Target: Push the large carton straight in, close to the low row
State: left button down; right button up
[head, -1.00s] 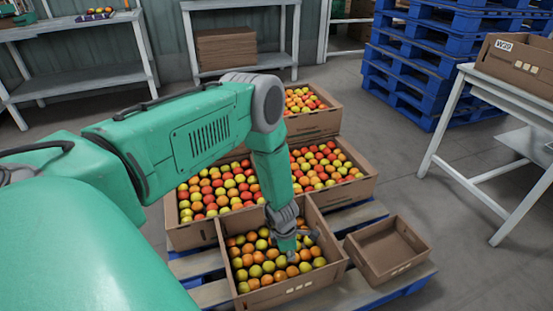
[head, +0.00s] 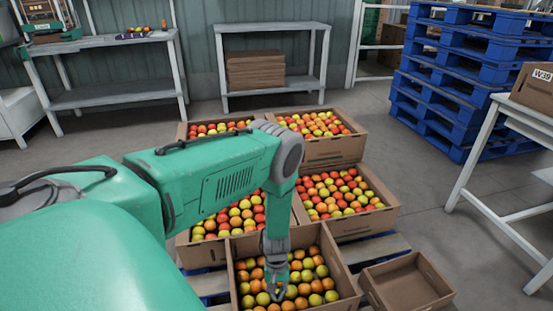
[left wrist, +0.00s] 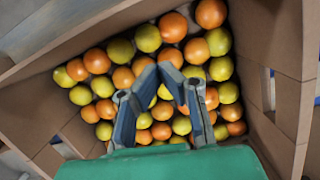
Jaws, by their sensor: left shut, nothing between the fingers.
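The large carton (head: 309,238), brown and open, holds orange and yellow-green tomatoes and stands at the bottom middle of the head view. Its near end is cut off there. Behind it is the low row, with a left carton (head: 190,254) and a right carton (head: 368,222) full of tomatoes. The large carton is very near this row; I cannot tell whether they touch. My left gripper (head: 276,290) points down inside the large carton, fingers shut and empty, over the tomatoes. The left wrist view shows its fingers (left wrist: 162,78) between the carton's walls (left wrist: 62,52). My right gripper is out of view.
A small empty carton (head: 428,296) stands just right of the large one. Higher tomato cartons (head: 335,150) stand behind the low row. A blue pallet stack (head: 445,105) and a white table (head: 475,155) are at right. Grey floor (head: 420,170) is free between.

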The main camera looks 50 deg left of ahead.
pick_arm(q)
jog(key=s+d+f, duration=0.1)
jog(key=d+f, duration=0.1)
jog(key=shift+s+d+f, duration=0.2)
jog(key=shift+s+d, duration=0.1)
jog(key=shift+s, duration=0.05)
jog(key=shift+s+d+f, duration=0.15)
jog(key=shift+s+d, duration=0.35)
jog(key=shift+s, duration=0.05)
jog(key=shift+d, duration=0.15)
jog(key=shift+s+d, duration=0.15)
jog(key=shift+d, duration=0.05)
jog(key=shift+s+d, duration=0.6)
jog(key=shift+d, duration=0.15)
jog(key=shift+r, duration=0.2)
